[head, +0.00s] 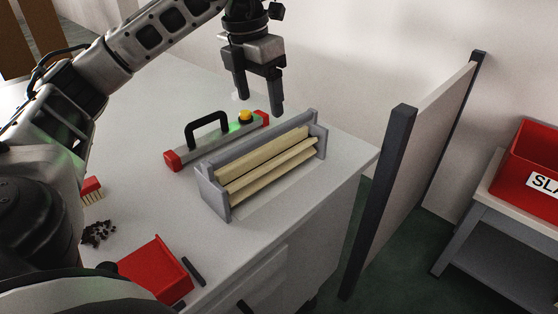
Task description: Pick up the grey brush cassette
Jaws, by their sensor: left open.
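The grey brush cassette (210,187) lies on the white counter, a grey frame with end plates and long cream brush strips. It runs from lower left to upper right, near the counter's right edge. My left gripper (260,104) points down with its two dark fingers apart and nothing between them. In the picture it is above the cassette's far side and close to the handled bar behind it. The gap between the fingertips and the cassette is hard to judge. My right gripper is out of view.
A grey bar (216,142) with red ends, black handle and yellow button sits just behind the cassette. A red dustpan (156,269), dark debris (97,233) and a small red brush (92,190) lie at left. A partition (386,200) stands beyond the counter's right edge; a red bin (532,165) is farther right.

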